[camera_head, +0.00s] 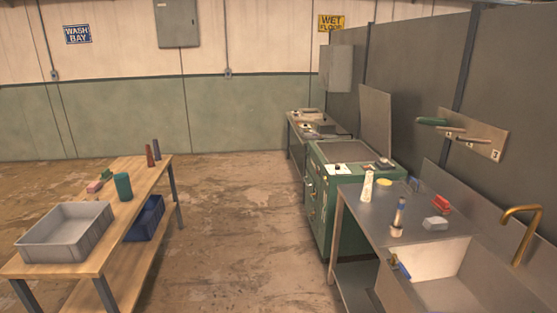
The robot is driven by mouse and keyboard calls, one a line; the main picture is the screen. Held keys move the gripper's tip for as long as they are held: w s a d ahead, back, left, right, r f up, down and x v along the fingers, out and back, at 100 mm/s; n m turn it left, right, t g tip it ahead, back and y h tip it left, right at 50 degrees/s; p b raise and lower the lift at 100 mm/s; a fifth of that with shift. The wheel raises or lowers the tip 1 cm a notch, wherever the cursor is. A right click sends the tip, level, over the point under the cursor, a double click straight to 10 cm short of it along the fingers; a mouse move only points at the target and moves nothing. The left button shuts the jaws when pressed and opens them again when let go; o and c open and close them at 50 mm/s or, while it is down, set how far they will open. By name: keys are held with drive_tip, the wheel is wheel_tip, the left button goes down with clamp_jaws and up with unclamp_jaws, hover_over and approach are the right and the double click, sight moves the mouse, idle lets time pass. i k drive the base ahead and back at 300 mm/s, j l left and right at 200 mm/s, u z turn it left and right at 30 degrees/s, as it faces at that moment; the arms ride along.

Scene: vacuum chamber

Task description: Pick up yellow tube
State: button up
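No clearly yellow tube can be made out. A pale cream upright tube or bottle (367,186) stands at the left edge of the steel sink counter (376,229). A small flat yellow piece (384,182) lies just right of it; its shape is too small to tell. My gripper is not in view.
The counter also holds a brush-like item (397,218), a red object (441,203) and a grey block (436,223), beside a sink with a brass tap (520,222). A green machine (338,200) stands behind. A wooden table (104,258) with a grey bin (66,233) is left. Floor between is clear.

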sight(366, 197)
drive_tip(key=i+j+z, duration=0.1)
drive_tip(key=i, duration=1.7)
drive_tip(key=i+j+z, duration=0.15)
drive_tip(key=i+z, duration=0.3)
drive_tip(key=i+j+z, duration=1.25)
drive_tip(key=j, duration=0.15)
